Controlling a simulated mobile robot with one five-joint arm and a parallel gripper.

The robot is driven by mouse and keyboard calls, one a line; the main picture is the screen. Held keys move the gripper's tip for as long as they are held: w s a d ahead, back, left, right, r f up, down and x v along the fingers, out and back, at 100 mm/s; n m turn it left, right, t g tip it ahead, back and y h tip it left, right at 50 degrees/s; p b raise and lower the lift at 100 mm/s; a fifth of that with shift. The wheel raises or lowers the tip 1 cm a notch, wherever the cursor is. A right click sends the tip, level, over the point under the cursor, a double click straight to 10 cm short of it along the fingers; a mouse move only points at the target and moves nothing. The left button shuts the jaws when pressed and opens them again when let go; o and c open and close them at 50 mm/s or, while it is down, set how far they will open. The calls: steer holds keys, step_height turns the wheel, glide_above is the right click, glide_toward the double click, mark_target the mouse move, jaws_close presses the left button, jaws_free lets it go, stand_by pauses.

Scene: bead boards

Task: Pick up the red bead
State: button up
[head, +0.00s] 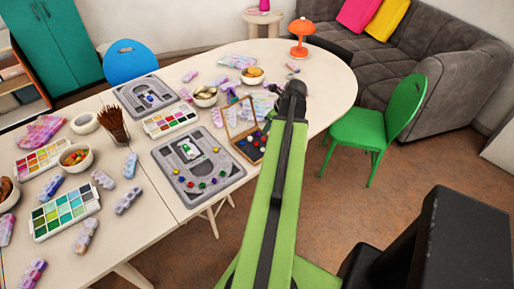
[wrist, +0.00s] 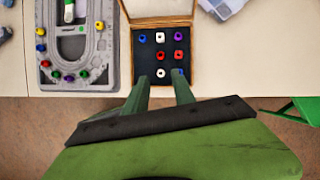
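Another red bead (wrist: 84,73) is on the grey bead board (wrist: 107,60) at left. My gripper (wrist: 162,86) is open and points at the near side of the box, with nothing between its fingers. One finger stands at each side of the nearest beads, and a blue bead (wrist: 178,71) is partly hidden. In the head view the box (head: 240,115) stands open, partly behind my arm.
The bead board holds yellow, green and blue beads and a white-and-green item (wrist: 68,52). A clear container (wrist: 222,6) is right of the box. The table (wrist: 250,60) is bare there; a green chair (head: 380,128) stands beyond its edge.

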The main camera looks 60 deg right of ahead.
steer(key=b, duration=0.7)
glide_toward(258, 144)
steer(key=x, duration=0.3)
steer(key=shift+a, duration=0.15)
steer(key=shift+w+f, duration=0.15)
steer(key=shift+f, duration=0.05)
steer(key=shift+w+r, duration=0.1)
steer(key=b+x, duration=0.4)
steer(key=x, duration=0.1)
steer(key=shift+w+d+b, duration=0.1)
steer(key=shift+d+b, duration=0.1)
steer(key=shift+b, duration=0.2)
steer(key=shift+r, duration=0.1)
jaws_close()
